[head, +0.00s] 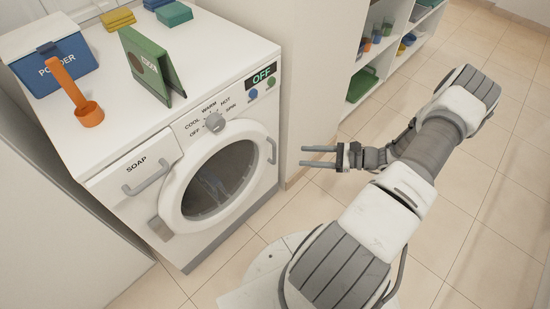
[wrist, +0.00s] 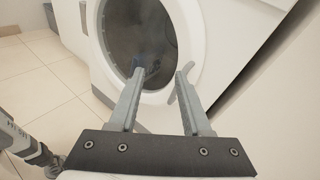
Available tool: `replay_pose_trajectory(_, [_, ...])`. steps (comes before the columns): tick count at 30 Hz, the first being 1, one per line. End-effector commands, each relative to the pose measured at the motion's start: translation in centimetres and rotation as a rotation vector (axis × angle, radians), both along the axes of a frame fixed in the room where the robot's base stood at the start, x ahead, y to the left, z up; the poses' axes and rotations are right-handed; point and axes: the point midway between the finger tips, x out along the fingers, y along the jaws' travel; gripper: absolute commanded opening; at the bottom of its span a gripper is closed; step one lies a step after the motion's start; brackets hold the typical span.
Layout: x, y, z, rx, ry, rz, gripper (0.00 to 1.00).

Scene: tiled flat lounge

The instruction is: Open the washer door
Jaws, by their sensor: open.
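The white washer (head: 246,112) stands at left-centre in the head view. Its round door (head: 256,188) is shut, with dark glass in a white ring. A grey door handle (head: 271,151) is on the ring's right side, and a hinge shows at its lower left. My gripper (head: 302,156) is open and empty, to the right of the handle and apart from it. In the wrist view the two fingers of my gripper (wrist: 158,74) point at the door (wrist: 184,45). The handle (wrist: 187,86) appears just beside the right fingertip; I cannot tell the gap in depth.
A soap drawer (head: 138,171) is left of the door, with a dial (head: 214,124) above. A powder box (head: 55,72), orange scoop (head: 89,114) and green folded sign (head: 148,65) stand on top. A wall and shelves (head: 385,45) are at right. Tiled floor (head: 500,200) is clear.

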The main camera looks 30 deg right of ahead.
Motion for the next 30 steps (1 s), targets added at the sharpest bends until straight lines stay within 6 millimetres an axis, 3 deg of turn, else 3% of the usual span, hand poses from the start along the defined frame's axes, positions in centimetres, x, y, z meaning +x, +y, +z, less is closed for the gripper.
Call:
replay_pose_trajectory(1, [-0.6, -0.6, -2.7, 0.053, -0.002, -0.067, 0.48])
replay_pose_trajectory(3, [-1.0, -1.3, -4.9, 0.114, -0.011, -0.149, 0.48])
replay_pose_trajectory(10, [-2.2, -2.8, -9.6, 0.243, -0.034, -0.333, 0.48])
replay_pose_trajectory(15, [-2.2, -3.0, -10.4, 0.269, -0.042, -0.372, 0.48])
replay_pose_trajectory(19, [-1.0, -2.2, -10.4, 0.270, -0.042, -0.369, 0.48])
replay_pose_trajectory(30, [5.6, 1.9, -10.5, 0.270, -0.040, -0.366, 0.48])
